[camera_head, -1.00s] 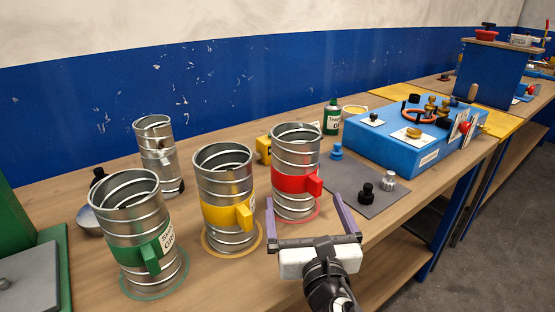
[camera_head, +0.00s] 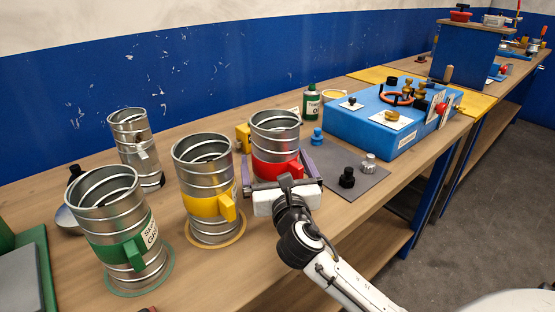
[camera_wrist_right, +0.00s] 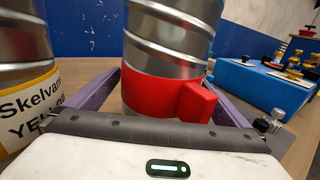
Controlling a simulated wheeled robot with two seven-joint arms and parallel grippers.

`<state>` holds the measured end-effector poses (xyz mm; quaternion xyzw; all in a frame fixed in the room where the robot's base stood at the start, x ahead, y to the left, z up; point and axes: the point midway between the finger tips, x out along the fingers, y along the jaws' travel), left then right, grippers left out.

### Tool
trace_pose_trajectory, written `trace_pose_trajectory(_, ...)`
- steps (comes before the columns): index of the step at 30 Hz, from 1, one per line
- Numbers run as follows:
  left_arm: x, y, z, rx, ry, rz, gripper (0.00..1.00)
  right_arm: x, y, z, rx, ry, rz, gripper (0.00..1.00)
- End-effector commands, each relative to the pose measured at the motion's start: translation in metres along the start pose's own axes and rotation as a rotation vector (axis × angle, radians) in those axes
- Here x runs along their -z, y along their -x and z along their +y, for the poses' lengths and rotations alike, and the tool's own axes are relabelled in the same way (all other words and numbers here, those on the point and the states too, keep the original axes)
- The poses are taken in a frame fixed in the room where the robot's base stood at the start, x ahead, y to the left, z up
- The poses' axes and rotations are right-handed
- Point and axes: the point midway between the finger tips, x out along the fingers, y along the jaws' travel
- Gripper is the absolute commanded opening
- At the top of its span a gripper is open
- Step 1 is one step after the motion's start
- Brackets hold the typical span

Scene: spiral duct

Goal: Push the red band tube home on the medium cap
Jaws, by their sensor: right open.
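The red band tube (camera_head: 274,128), a ribbed metal duct with a red band and red tab, stands upright on the bench at the right end of the row of tubes. In the right wrist view its red band (camera_wrist_right: 160,97) fills the middle. My right gripper (camera_head: 277,163) is open, with its purple fingers on either side of the tube at band height. In the right wrist view the left finger (camera_wrist_right: 95,92) lies beside the band; I cannot tell whether the fingers touch it. The tube's base and any medium cap under it are hidden. My left gripper is not in view.
A yellow band tube (camera_head: 205,175) stands close left of my right gripper, then a green band tube (camera_head: 120,235). A plain metal tube (camera_head: 133,140) stands behind. A grey mat (camera_head: 345,172) with knobs and a blue box (camera_head: 370,125) are to the right.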

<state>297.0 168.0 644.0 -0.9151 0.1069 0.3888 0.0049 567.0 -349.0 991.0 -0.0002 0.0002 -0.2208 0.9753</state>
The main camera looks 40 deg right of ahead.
Motion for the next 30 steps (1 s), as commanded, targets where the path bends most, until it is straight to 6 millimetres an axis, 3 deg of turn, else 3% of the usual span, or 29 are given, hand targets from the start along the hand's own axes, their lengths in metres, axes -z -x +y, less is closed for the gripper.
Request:
trace_pose_trajectory(5, 0.005, -0.001, 0.0, 0.0, -0.001, 0.009, 0.62, 0.0, 0.0, 0.0, 0.0, 0.0, 0.0, 0.98)
trace_pose_trajectory(12, 0.004, 0.0, 0.0, 0.0, -0.001, 0.008, 0.62, 0.0, 0.0, 0.0, 0.0, 0.0, 0.0, 0.58)
trace_pose_trajectory(14, 0.003, 0.0, 0.0, 0.0, -0.001, 0.007, 0.62, -0.001, 0.0, 0.0, 0.0, 0.0, -0.003, 0.5)
trace_pose_trajectory(23, 0.002, 0.004, 0.001, -0.001, 0.001, 0.0, 0.62, -0.01, 0.0, 0.0, 0.0, -0.001, -0.005, 0.5)
trace_pose_trajectory(30, 0.011, 0.013, 0.002, 0.0, 0.001, -0.002, 0.62, -0.058, 0.0, 0.0, -0.001, -0.001, -0.01, 0.5)
